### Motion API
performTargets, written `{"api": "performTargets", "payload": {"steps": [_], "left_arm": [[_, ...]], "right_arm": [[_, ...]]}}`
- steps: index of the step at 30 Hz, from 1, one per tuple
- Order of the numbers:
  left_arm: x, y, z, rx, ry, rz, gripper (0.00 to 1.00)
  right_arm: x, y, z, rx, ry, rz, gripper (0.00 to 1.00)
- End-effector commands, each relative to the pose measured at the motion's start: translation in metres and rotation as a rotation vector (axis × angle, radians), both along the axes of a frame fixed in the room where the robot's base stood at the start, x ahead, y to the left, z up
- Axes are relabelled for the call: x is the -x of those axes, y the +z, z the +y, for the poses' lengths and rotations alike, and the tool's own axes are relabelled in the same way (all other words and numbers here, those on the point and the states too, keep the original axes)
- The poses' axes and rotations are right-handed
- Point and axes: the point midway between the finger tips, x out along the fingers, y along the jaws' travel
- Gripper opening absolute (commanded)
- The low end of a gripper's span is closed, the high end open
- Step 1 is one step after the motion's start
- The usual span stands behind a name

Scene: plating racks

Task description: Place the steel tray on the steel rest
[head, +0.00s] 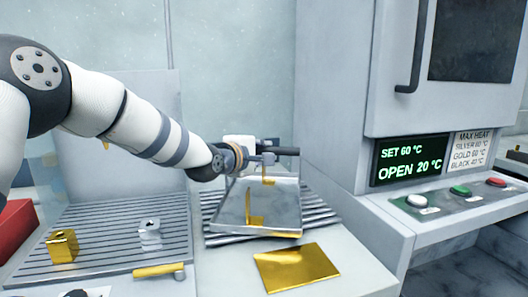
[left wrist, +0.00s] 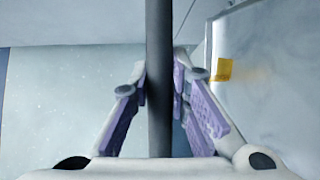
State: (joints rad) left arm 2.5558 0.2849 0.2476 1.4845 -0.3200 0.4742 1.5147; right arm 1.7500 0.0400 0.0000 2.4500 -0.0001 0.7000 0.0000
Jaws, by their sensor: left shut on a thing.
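The steel tray (head: 287,214) is a shiny shallow tray at the centre of the head view, with gold pieces (head: 255,216) showing in it. It is over a grey ribbed rack (head: 322,212); I cannot tell whether it touches the ribs. My left gripper (head: 268,158) is at the tray's far edge, shut on a dark bar (head: 286,151) that looks like its handle. In the left wrist view the dark bar (left wrist: 159,60) stands between the fingers. I cannot tell for certain which surface is the steel rest. My right gripper is not in view.
A second ribbed rack (head: 90,222) at left holds a gold block (head: 62,246) and a silver block (head: 149,233). A gold plate (head: 297,267) and a gold-handled tool (head: 158,270) lie in front. An oven-like cabinet (head: 340,110) with buttons stands right.

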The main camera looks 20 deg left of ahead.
Motion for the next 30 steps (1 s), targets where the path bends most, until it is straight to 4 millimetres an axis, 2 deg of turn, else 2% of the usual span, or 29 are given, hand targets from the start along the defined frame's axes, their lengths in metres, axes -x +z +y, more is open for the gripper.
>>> {"api": "performTargets", "payload": {"steps": [2, 3, 6, 14, 17, 20, 27, 30], "left_arm": [[0.0, 0.001, 0.0, 0.001, 0.0, -0.006, 0.0], [0.0, -0.003, 0.0, 0.0, 0.0, 0.0, 0.19], [0.0, -0.002, 0.0, 0.0, 0.0, 0.0, 0.37], [0.0, -0.003, 0.0, 0.0, 0.0, 0.001, 0.37], [0.004, 0.003, 0.001, 0.001, 0.0, 0.0, 0.37], [0.022, 0.011, 0.004, 0.002, 0.0, -0.004, 0.37], [0.079, 0.027, 0.015, 0.004, 0.0, -0.013, 0.37], [0.098, 0.025, 0.019, 0.002, 0.001, -0.007, 0.37]], "right_arm": [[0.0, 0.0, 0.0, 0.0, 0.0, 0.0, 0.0], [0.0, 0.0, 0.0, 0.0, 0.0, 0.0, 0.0], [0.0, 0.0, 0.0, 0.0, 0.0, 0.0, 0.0], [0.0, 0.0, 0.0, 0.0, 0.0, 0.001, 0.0], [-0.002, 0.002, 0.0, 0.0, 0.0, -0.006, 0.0], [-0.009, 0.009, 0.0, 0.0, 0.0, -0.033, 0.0], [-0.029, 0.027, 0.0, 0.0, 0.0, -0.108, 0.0], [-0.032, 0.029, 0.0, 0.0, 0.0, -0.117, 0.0]]}}
